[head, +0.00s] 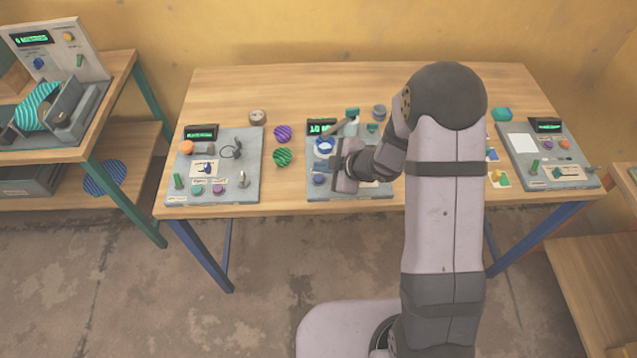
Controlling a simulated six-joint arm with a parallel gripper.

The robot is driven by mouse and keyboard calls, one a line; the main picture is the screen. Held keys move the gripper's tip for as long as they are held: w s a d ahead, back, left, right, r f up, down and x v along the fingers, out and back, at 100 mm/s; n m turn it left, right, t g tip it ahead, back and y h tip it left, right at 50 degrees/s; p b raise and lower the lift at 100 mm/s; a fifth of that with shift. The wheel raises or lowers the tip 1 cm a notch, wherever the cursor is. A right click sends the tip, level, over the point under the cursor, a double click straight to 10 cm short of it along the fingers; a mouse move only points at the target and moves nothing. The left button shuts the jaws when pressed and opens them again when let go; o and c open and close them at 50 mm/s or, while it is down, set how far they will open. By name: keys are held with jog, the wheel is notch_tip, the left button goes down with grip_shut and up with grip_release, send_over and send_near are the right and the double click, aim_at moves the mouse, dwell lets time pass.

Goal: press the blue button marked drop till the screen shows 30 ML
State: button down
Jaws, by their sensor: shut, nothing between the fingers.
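The middle grey panel (350,193) lies on the table. Its small screen (321,127) at the back left shows green characters that look like 10, the rest partly hidden. A round blue button (319,180) sits near the panel's front left; its marking is too small to read. A white-and-blue round part (324,147) sits behind it. My gripper (338,179) is shut with nothing in it, low over the panel and just right of the blue button. I cannot tell whether it touches the panel. My arm hides the panel's right side.
A left panel (255,150) and a right panel (517,160) with their own screens and buttons stand on the same table (300,85). Purple (283,133) and green (282,157) striped discs lie left of the middle panel. Another bench (122,75) stands far left.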

aim_at(322, 181)
jog(key=shift+f+b, duration=0.45)
jog(key=shift+f, duration=0.4)
jog(key=shift+f, duration=0.2)
dwell(1.4)
jog(key=shift+f+b, duration=0.25)
jog(key=shift+b, duration=0.05)
jog(key=shift+f+b, duration=0.35)
jog(key=shift+f, duration=0.05)
dwell(0.7)
jog(key=shift+r, duration=0.1)
jog(key=shift+r+p, duration=0.75)
jog(key=shift+p, duration=0.1)
jog(key=shift+r, duration=0.1)
notch_tip(322, 181, up, 5)
jog(key=p, duration=0.4)
jog(key=shift+p, duration=0.35)
dwell(2.1)
